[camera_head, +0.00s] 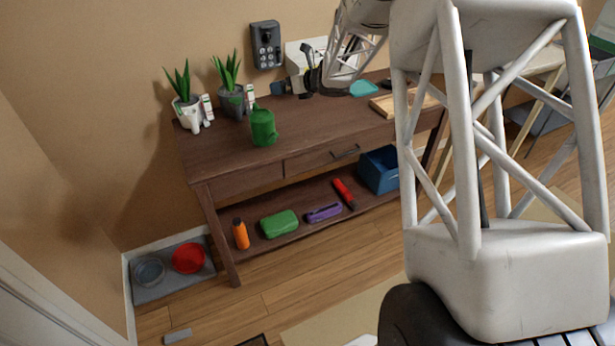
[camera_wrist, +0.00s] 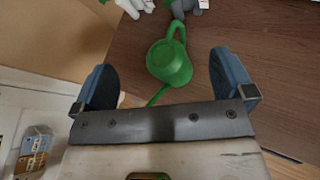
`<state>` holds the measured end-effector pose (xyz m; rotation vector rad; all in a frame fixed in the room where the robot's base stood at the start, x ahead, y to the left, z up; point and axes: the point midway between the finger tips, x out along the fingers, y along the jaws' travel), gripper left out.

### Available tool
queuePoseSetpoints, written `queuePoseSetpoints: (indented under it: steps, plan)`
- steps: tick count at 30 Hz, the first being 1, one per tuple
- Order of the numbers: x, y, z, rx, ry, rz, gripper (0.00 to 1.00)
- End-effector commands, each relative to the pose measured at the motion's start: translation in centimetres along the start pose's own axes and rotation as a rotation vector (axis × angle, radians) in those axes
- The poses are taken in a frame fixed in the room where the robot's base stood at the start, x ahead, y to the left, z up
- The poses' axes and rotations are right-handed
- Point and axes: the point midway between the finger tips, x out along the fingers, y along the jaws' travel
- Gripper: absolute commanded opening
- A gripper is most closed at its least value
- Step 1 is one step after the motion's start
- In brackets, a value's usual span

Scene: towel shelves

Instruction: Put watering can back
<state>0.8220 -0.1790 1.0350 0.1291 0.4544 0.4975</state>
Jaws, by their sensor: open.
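A green watering can (camera_head: 263,128) stands upright on the brown wooden table near its left end, in front of two potted plants. In the wrist view the watering can (camera_wrist: 170,62) is seen from above, its handle toward the top and its spout toward the bottom. It appears between my two blue fingers, with a gap on each side. My gripper (camera_wrist: 162,62) is open and empty.
Plants in a white pot (camera_head: 190,114) and a grey pot (camera_head: 231,103) stand behind the can, with small white bottles beside them. A teal dustpan (camera_head: 363,88) and a wooden board lie to the right. The lower shelf holds a blue bin (camera_head: 380,170) and several items. The front tabletop is clear.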

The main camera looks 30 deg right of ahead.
Motion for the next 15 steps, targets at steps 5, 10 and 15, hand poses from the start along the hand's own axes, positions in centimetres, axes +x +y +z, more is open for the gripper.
queuePoseSetpoints:
  steps: [5, 10, 15]
  plan:
    - [-3.1, 3.5, 4.6, 0.344, -0.079, -0.214, 1.00]
    - [-7.2, 6.9, 6.7, 0.722, -0.184, -0.397, 1.00]
    - [-12.0, 11.1, 6.8, 1.120, -0.305, -0.551, 1.00]
